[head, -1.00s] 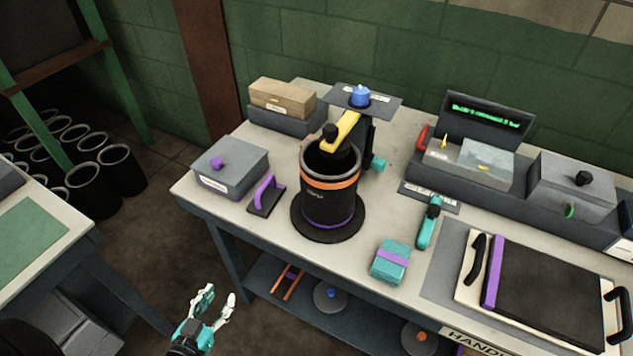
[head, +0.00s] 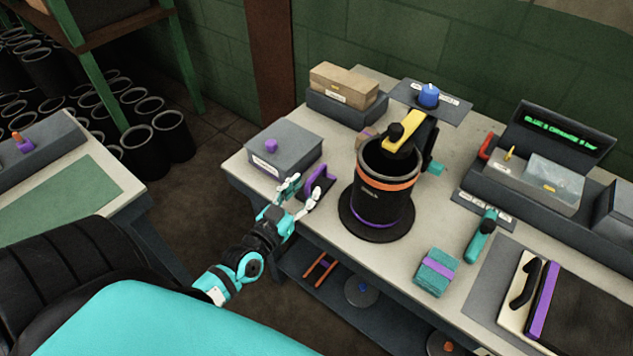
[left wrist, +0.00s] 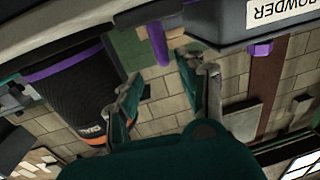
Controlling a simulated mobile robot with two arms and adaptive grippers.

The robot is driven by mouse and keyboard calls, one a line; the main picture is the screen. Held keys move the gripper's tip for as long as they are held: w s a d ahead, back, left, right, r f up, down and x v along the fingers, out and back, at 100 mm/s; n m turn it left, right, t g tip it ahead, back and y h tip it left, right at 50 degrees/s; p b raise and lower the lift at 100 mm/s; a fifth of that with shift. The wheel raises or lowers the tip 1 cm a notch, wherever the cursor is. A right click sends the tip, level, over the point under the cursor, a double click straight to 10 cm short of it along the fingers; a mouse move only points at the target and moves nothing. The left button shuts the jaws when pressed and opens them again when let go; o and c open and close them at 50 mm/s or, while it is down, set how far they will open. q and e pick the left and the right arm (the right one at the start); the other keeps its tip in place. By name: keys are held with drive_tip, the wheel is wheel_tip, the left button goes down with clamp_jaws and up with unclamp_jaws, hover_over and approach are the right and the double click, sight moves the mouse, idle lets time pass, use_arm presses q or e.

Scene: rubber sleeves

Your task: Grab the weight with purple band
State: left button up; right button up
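A dark block with a purple band or handle (head: 321,180) stands near the table's left front edge, beside the grey box. My left gripper (head: 303,191) is open, its fingers at the front of this block, partly overlapping it in the head view. In the left wrist view the open fingers (left wrist: 172,76) point toward a purple piece (left wrist: 156,42), with nothing visible between them. I cannot tell whether they touch it. A teal block with a purple band (head: 437,272) lies further right. My right gripper is not in view.
A black cylinder (head: 382,203) with orange and purple bands stands just right of the gripper. A grey box (head: 284,148) with a purple knob stands behind left. It also shows in the left wrist view (left wrist: 225,22). A teal tool (head: 482,236) lies right.

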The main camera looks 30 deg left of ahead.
sight(308, 182)
use_arm(q)
drive_tip(key=w, duration=0.4)
drive_tip(key=w+a+f, duration=0.1)
drive_tip(key=shift+w+p, duration=0.35)
drive_tip(key=shift+w, duration=0.05)
drive_tip(key=shift+s, duration=0.1)
clamp_jaws()
drive_tip(key=shift+r, duration=0.2)
